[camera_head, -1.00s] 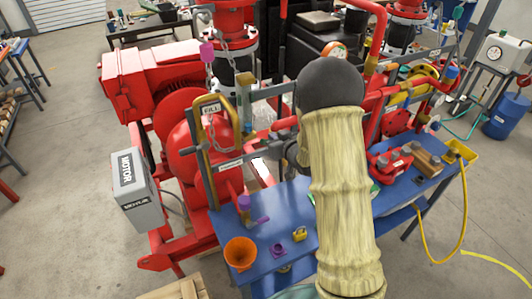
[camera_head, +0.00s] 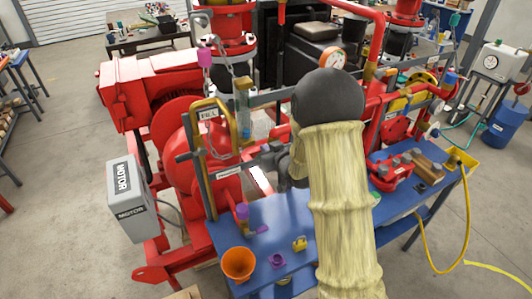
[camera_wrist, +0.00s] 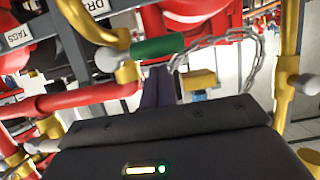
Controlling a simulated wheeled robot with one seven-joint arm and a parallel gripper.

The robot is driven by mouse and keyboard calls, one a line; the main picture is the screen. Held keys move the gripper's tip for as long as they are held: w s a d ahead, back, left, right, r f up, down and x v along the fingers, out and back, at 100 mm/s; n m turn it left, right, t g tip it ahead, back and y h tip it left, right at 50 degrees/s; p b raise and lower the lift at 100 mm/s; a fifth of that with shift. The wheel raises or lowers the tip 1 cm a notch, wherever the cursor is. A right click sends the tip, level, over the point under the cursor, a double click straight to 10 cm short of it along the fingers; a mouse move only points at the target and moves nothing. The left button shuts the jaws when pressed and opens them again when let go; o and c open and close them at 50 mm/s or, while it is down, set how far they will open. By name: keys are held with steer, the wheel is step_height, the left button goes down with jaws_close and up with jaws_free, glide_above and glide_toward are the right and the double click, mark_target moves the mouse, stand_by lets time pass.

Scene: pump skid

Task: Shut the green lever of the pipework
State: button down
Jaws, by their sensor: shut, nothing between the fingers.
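The green lever (camera_wrist: 158,46) shows in the wrist view as a short green grip lying nearly level. Its left end meets a yellow pipe fitting (camera_wrist: 126,62). My gripper (camera_wrist: 158,72) has its dark fingers together and empty, just below the lever in the picture. I cannot tell whether the fingertips touch it. In the head view, my arm covers part of the pipework and I cannot make out the green lever or my fingertips.
A chain (camera_wrist: 245,40) hangs right of the lever, near a yellow block (camera_wrist: 199,78) and a yellow upright pipe (camera_wrist: 288,70). The blue bench (camera_head: 270,216) carries an orange funnel (camera_head: 238,264). A grey motor box (camera_head: 130,198) stands at left.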

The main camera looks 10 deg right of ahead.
steer(key=shift+r, duration=0.15)
steer(key=v, duration=0.9)
stand_by(0.7)
stand_by(0.3)
steer(key=s+f+m+g+h+b, duration=0.1)
steer(key=s+g, duration=0.4)
steer(key=s, duration=0.5)
steer(key=s+d+f+m+g+h+b, duration=0.1)
steer(key=s+g, duration=0.4)
steer(key=s, duration=0.6)
step_height(320, 180, down, 2)
steer(key=shift+d+f+m+g+h, duration=0.1)
steer(key=shift+d+m+g+h, duration=0.25)
steer(key=shift+m+h, duration=0.65)
